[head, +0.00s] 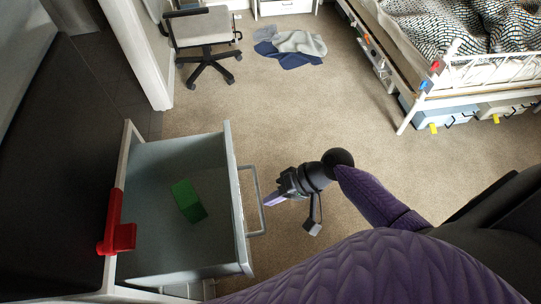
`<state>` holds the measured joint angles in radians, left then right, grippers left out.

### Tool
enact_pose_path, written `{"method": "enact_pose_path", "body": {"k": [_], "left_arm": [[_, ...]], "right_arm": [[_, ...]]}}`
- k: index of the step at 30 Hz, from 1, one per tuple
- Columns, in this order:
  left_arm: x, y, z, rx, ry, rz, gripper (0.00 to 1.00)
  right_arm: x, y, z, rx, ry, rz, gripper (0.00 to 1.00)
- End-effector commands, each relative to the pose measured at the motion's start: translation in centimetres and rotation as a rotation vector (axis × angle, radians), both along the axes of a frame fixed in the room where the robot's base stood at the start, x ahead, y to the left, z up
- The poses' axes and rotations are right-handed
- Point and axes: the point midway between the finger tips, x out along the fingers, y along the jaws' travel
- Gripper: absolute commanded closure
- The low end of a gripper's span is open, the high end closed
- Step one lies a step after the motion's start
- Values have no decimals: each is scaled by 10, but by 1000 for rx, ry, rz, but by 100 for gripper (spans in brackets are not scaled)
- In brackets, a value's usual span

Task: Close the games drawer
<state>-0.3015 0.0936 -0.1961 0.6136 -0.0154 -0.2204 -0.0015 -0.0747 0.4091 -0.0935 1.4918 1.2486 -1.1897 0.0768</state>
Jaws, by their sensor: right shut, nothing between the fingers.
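The open drawer (233,180) stands pulled out from a dark cabinet (60,170) on the left, its pale front panel facing right. A grey bar handle (262,205) sticks out from that front. A green block (188,201) lies inside on the drawer floor. My right gripper (268,201) is shut and empty, with its fingertips at the handle; I cannot tell whether they touch it. My left gripper is not in view.
A red piece (117,232) sits at the cabinet's edge beside the drawer. An office chair (205,40) and a pile of clothes (290,46) are farther back. A bed (450,60) with bins (450,113) under it is at upper right. Carpet between is clear.

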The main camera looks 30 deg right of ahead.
Motion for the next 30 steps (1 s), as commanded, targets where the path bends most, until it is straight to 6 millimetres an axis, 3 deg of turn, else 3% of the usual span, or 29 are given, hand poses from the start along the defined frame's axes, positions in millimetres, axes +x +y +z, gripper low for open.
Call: {"method": "enact_pose_path", "body": {"k": [3,10,30], "left_arm": [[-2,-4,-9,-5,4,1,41],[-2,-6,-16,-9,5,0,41],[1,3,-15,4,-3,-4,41]], "right_arm": [[5,18,-19,3,2,-1,100],[12,39,-40,-1,0,-2,100],[15,52,-42,-1,0,-1,100]]}}
